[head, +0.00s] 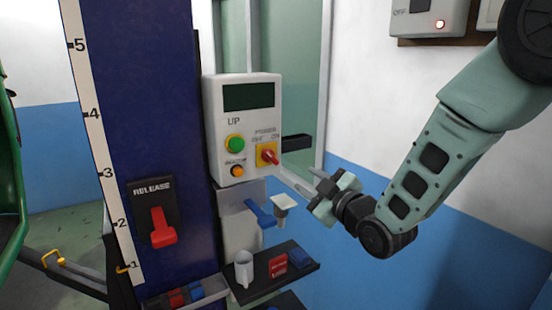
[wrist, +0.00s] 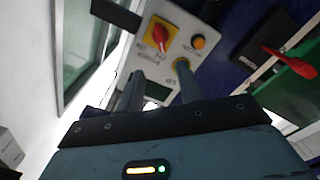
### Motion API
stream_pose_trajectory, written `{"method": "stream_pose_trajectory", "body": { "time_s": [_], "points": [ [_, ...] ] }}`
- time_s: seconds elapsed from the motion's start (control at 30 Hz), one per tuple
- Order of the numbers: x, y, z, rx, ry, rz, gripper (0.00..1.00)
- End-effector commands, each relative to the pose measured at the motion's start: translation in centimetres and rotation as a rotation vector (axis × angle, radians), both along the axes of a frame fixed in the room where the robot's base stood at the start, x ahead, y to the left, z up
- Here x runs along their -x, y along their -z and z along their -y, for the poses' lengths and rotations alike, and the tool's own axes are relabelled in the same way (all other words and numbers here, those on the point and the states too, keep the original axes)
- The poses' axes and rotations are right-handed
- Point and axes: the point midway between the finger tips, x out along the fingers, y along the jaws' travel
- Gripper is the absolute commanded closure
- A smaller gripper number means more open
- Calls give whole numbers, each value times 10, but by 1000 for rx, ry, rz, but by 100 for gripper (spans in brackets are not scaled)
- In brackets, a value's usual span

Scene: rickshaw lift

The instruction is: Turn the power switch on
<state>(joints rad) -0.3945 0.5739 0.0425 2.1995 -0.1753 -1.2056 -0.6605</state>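The power switch (head: 268,155) is a red knob on a yellow plate, low on the right of a white control box (head: 214,100). POWER, OFF and ON labels are printed above it. In the head view its handle slants down to the right; I cannot tell its setting for certain. The switch also shows in the wrist view (wrist: 159,36), beyond the fingertips. My gripper (head: 304,181) is to the right of and slightly below the switch, apart from it. In the wrist view my gripper (wrist: 160,68) has its two fingers spread with nothing between them.
The box also has a dark display (head: 248,96), a green UP button (head: 235,143) and an orange button (head: 237,171). A red RELEASE lever (head: 162,228) is on the blue column at left. A blue-handled part (head: 260,213) and a small shelf (head: 300,268) are below the box.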

Motion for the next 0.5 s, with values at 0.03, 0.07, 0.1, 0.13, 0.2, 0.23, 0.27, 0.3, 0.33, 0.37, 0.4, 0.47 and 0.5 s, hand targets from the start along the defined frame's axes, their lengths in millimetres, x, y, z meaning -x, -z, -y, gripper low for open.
{"method": "stream_pose_trajectory", "body": {
  "time_s": [0.03, 0.07, 0.1, 0.13, 0.2, 0.23, 0.27, 0.3, 0.33, 0.37, 0.4, 0.47, 0.5],
  "points": [
    [-7, -4, -5, 0, -1, -1, 64],
    [-12, -4, -9, 0, -1, -1, 64],
    [-19, -5, -13, 0, -1, -1, 64],
    [-24, -5, -17, 0, -1, -2, 64],
    [-36, -5, -25, 0, -2, -2, 64],
    [-41, -5, -29, 0, -2, -2, 64],
    [-46, -5, -33, 0, -2, -2, 64],
    [-53, -4, -37, 0, -2, -3, 64],
    [-58, -5, -41, -1, -2, -2, 64],
    [-63, -5, -44, -1, -2, -2, 64],
    [-70, -5, -49, -1, -2, -2, 64],
    [-79, -5, -55, -1, -2, -2, 64],
    [-86, -4, -59, -1, -1, -3, 64]
  ]
}}
